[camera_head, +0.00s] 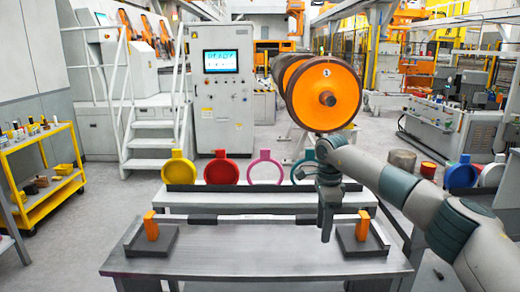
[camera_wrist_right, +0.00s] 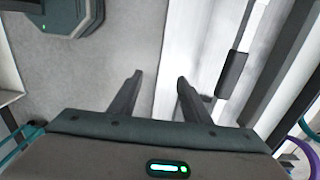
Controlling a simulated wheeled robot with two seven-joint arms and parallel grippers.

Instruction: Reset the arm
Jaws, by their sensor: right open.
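My right arm comes in from the right in the head view. My right gripper (camera_head: 326,236) points down above the grey bench (camera_head: 255,262), just left of the right dark fixture (camera_head: 372,248). In the right wrist view its two fingers (camera_wrist_right: 159,78) stand apart with nothing between them. My left arm and gripper are not in view.
Orange blocks stand at the left fixture (camera_head: 151,225) and right fixture. Behind is a rack (camera_head: 235,198) with yellow, red, pink and teal rings. An orange wheelset (camera_head: 322,92) is beyond. A yellow cart (camera_head: 45,170) stands left. The bench middle is clear.

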